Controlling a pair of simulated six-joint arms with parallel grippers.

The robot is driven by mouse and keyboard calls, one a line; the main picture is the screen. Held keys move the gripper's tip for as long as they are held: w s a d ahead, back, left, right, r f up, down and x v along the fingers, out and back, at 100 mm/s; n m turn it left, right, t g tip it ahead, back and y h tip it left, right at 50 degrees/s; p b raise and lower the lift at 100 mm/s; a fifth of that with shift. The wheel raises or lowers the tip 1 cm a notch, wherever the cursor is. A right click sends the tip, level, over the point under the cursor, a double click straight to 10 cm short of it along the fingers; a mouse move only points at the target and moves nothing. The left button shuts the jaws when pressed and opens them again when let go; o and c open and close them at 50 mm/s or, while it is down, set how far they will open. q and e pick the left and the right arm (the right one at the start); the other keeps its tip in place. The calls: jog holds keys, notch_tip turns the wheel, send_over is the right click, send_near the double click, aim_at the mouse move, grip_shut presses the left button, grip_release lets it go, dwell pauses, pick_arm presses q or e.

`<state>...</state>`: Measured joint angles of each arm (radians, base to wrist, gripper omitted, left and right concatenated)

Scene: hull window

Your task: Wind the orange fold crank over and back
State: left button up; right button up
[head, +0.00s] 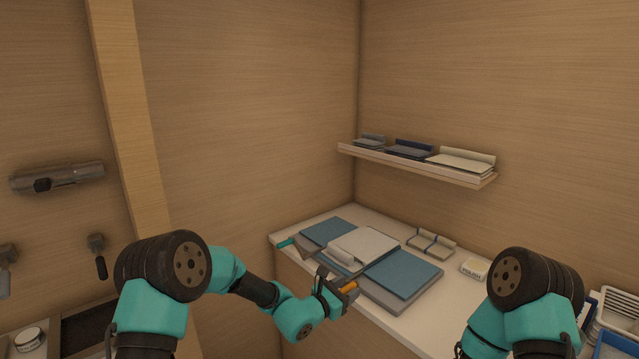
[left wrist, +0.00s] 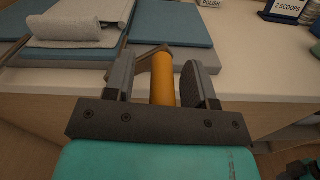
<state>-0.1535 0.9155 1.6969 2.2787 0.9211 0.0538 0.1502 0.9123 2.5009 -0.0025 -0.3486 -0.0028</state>
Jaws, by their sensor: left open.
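The orange fold crank (head: 349,288) sticks out at the front edge of the folding board (head: 379,293). The board has blue panels, with a folded pale cloth (head: 362,246) on its middle. My left gripper (head: 335,284) is at the crank. In the left wrist view, the orange crank handle (left wrist: 163,80) stands between the two fingers of my left gripper (left wrist: 160,70), with a gap visible on each side. The gripper is open around the handle, not closed on it. My right arm shows at the lower right of the head view, but its gripper is out of frame.
The board lies on a pale counter (head: 463,290). A teal-handled tool (head: 287,243) is at its left end. A wall shelf (head: 415,166) holds folded cloths. Tools hang on the left wall.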

pick_arm(q)
jog(key=v, duration=0.7)
dwell(0.6)
jog(key=s+a+f+m+g+y, duration=0.25)
jog(key=s+f+m+g, duration=0.2)
jog(key=s+f, duration=0.45)
jog(key=s+a+f+m+g+y, duration=0.1)
jog(key=s+a+f+m+g, duration=0.4)
jog(key=s+f, duration=0.4)
jog(key=s+a+f+m+y, duration=0.3)
jog(key=s+a+f+m, duration=0.2)
jog(key=a, duration=0.3)
jog(key=s+a+f+m+g+y, duration=0.1)
jog(key=s+a+f+m+y, duration=0.2)
jog(key=s+a+f+m, duration=0.3)
jog(key=a+m, duration=0.2)
jog(key=a, duration=0.1)
jog(key=shift+s, duration=0.15)
